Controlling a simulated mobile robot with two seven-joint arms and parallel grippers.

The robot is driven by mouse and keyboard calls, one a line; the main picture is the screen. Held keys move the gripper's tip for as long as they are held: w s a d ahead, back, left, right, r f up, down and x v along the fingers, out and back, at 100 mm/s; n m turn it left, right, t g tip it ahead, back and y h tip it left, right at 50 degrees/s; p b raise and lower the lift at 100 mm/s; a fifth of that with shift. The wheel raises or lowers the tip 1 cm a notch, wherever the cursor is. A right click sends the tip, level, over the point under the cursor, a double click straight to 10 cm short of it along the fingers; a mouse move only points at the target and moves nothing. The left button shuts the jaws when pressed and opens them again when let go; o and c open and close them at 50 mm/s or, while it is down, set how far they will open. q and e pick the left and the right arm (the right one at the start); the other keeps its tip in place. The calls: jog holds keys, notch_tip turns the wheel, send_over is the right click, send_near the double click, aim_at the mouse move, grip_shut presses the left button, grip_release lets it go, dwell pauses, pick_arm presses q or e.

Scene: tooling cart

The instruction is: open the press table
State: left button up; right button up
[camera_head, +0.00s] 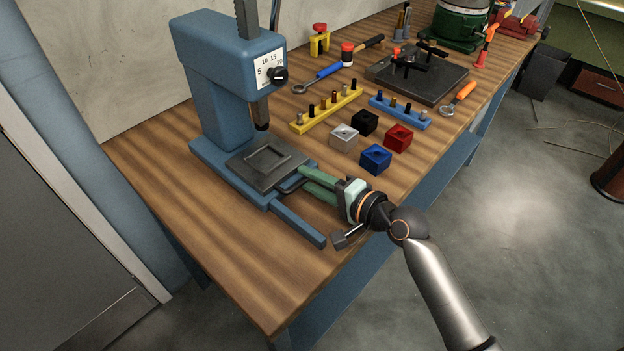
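The blue press (212,75) stands on the wooden bench at the left. Its press table (268,163), a dark grey plate with a square recess, sits low on the blue base, partly under the ram (260,113). A dark handle (290,186) sticks out from the plate's front right side. My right gripper (305,179) reaches in from the right, its green fingers lying low at this handle. The fingertips stand a little apart with the handle at or between them. Whether they clamp it is too small to tell. My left gripper is not in view.
Right of the press are several coloured blocks (376,157), a yellow peg rack (327,108), a blue peg rack (399,112) and a dark fixture plate (440,85). The front left bench top is bare.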

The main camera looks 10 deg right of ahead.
grip_shut()
jog(key=shift+s, duration=0.1)
dwell(1.1)
